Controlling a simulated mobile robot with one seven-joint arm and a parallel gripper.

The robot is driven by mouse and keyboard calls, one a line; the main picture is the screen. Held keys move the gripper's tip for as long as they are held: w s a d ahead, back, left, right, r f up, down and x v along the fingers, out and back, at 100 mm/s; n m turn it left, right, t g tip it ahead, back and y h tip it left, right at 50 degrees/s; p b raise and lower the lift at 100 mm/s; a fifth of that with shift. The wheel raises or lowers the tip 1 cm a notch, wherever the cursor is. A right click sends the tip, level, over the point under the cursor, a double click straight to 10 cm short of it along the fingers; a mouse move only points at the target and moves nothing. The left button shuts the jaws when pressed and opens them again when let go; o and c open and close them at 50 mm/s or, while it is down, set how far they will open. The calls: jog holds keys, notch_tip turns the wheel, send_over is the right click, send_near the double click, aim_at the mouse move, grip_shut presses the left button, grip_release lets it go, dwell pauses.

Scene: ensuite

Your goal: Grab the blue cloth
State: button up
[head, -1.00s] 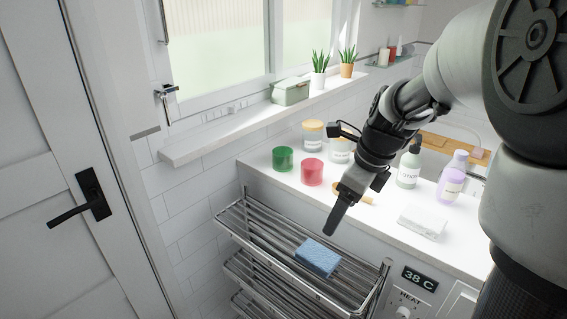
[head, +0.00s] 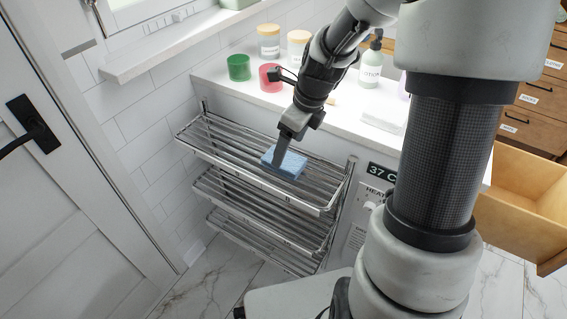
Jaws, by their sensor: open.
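The blue cloth (head: 291,164) is a small folded block lying on the top shelf of the chrome towel rack (head: 228,153), towards its right side. My gripper (head: 281,154) points down at the cloth, its fingertips overlapping the cloth's left part in the head view. The fingers show edge-on, so the gap between them is hidden. The gripper is open. I cannot tell whether the fingers touch the cloth or stand just over it.
A white counter (head: 215,75) behind the rack holds a green cup (head: 239,67), a red cup (head: 269,78), jars, a lotion bottle (head: 371,68) and a white folded cloth (head: 384,116). A heater panel (head: 372,190) is right of the rack. An open wooden drawer (head: 525,205) juts out at right.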

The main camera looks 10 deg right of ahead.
aim_at(285, 159)
jog(key=b+x, duration=0.1)
jog(key=x, duration=0.3)
jog(key=shift+a+f, duration=0.1)
jog(key=shift+f, duration=0.15)
jog(key=shift+r, duration=0.1)
jog(key=c, duration=1.2)
